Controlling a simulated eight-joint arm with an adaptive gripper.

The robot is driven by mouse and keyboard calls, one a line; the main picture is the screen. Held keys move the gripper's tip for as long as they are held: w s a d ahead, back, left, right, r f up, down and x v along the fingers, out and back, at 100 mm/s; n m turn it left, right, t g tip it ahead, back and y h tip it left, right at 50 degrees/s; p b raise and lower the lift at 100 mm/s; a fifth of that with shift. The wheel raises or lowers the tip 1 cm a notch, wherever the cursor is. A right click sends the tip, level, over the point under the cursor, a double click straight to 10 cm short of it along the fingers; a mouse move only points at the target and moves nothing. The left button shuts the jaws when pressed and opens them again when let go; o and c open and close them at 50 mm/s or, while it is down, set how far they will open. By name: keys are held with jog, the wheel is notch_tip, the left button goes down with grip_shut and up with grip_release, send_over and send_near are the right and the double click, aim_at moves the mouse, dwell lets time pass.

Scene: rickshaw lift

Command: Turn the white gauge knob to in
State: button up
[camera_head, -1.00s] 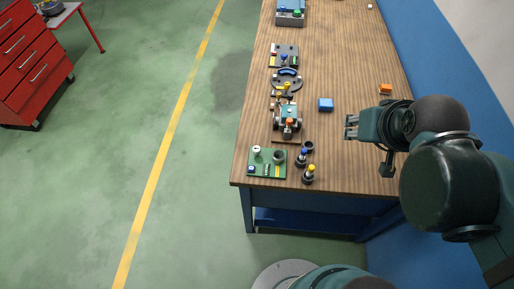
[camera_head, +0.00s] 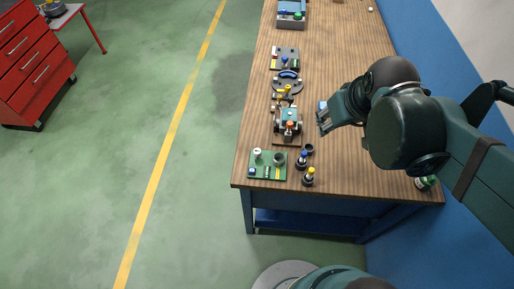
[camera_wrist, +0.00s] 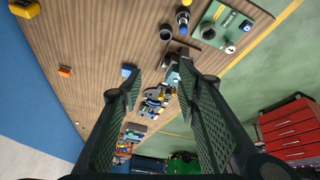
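A small white knob (camera_head: 257,153) stands on the green board (camera_head: 266,176) at the near left corner of the table; any marking on it is too small to read. In the wrist view the white knob (camera_wrist: 230,49) shows at the upper right on the green board. My gripper (camera_head: 321,121) is above the table, to the right of and farther back than the board, touching nothing. In the wrist view my gripper (camera_wrist: 160,72) has its two fingers apart with nothing held between them.
Two dark-based knobs, one blue-topped (camera_head: 302,159) and one yellow-topped (camera_head: 309,176), stand right of the board, near a black cup (camera_head: 309,148). A wheeled model (camera_head: 289,116) stands behind. The table's right side is mostly clear.

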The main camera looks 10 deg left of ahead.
jog(key=w+a+f+n+g+p, duration=0.1)
jog(key=w+a+f+n, duration=0.15)
jog(key=a, duration=0.25)
jog(key=w+a+f+n+g+p, duration=0.1)
jog(key=w+a+f+n+g, duration=0.15)
jog(key=a, duration=0.35)
jog(key=n+g+p, duration=0.2)
jog(key=n, duration=0.4)
send_over(257, 151)
jog(key=shift+t+h, duration=0.25)
jog(key=shift+h, duration=0.15)
notch_tip(257, 151, down, 10)
jog(key=shift+w+d+r, duration=0.1)
jog(key=shift+d, duration=0.05)
jog(key=shift+a+f, duration=0.2)
jog(key=shift+f, duration=0.05)
jog(key=shift+f, duration=0.1)
jog(key=shift+f+b, duration=0.6)
jog(key=shift+f, duration=3.2)
jog(key=c, duration=0.9)
